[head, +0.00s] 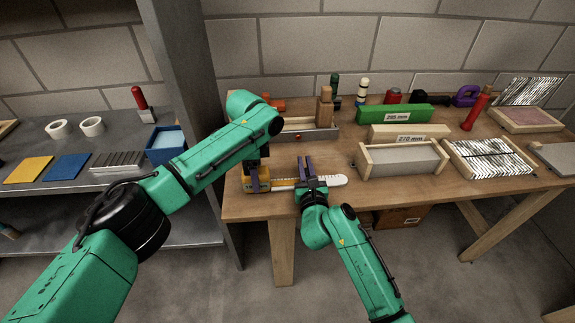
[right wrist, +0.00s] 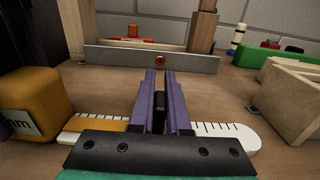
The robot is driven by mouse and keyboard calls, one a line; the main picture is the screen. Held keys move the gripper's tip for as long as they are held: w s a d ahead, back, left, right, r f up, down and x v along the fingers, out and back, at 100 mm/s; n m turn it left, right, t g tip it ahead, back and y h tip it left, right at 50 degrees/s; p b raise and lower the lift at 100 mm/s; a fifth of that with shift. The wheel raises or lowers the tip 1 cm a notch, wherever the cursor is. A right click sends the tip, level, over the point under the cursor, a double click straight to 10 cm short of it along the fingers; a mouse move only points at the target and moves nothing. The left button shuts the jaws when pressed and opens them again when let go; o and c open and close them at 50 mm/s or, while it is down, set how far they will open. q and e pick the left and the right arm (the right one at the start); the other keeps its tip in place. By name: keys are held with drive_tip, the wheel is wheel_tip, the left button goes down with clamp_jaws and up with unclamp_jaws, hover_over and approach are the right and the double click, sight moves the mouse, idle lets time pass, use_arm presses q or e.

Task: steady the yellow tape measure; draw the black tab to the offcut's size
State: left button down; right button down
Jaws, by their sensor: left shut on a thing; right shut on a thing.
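The yellow tape measure (head: 262,186) lies near the table's front left edge; it also fills the left of the right wrist view (right wrist: 38,100). My left gripper (head: 252,176) comes down from above and is shut on it, partly hiding it. A flat ruled strip (head: 333,181) runs right from the case, yellowish near it and white with a rounded end further right. My right gripper (head: 306,172) is shut on the black tab (right wrist: 160,113), which stands between its purple fingers over the strip. A wooden block (head: 395,133) and a green block (head: 393,113), both with mm labels, lie further back.
A metal straightedge (right wrist: 150,60) and wooden posts stand behind the strip. A wood-ended tray (head: 402,160) is to its right, with a box of striped pieces (head: 490,160) beyond. A grey shelf (head: 105,180) is at left. Bare tabletop lies along the front edge.

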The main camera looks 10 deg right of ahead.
drive_tip(key=d, duration=0.7)
drive_tip(key=shift+d+f, duration=0.1)
drive_tip(key=shift+d, duration=0.2)
drive_tip(key=c, duration=0.9)
unclamp_jaws()
drive_tip(key=shift+a, duration=0.1)
drive_tip(key=s, duration=1.2)
